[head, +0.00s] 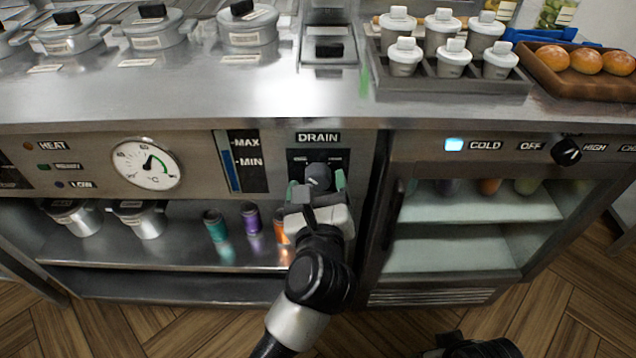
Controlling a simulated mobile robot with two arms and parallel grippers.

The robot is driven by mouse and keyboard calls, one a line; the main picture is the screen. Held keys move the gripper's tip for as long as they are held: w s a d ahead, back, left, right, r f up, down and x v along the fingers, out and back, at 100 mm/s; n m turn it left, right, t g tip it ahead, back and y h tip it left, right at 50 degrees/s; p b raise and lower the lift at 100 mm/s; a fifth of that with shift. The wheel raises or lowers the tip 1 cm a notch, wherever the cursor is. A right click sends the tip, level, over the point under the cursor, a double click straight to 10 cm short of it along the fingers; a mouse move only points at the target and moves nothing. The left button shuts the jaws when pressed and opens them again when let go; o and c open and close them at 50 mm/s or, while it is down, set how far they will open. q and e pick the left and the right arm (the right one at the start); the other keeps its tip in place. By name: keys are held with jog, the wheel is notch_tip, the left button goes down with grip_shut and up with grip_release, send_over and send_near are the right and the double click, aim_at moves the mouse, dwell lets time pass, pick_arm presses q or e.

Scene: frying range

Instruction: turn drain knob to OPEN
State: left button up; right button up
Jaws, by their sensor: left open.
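The drain knob (318,176) is a dark round knob on a black plate under the DRAIN label (318,138), on the front panel of the frying range. My left gripper (318,188) is open in front of the knob, with one finger on each side of it. I cannot tell whether the fingers touch it. The gripper hides the lower part of the plate, and the knob's exact setting is not readable. My right gripper does not show clearly; only a dark part of my body is at the bottom edge.
A gauge (147,165) and a MAX/MIN level strip (240,162) are left of the knob. A cold cabinet (480,220) with its own knob (566,151) is at the right. Cans (251,219) stand on the shelf below. Lidded pots (247,28) stand on the counter.

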pick_arm(q)
jog(key=shift+w, duration=0.45)
jog(key=shift+c, duration=0.3)
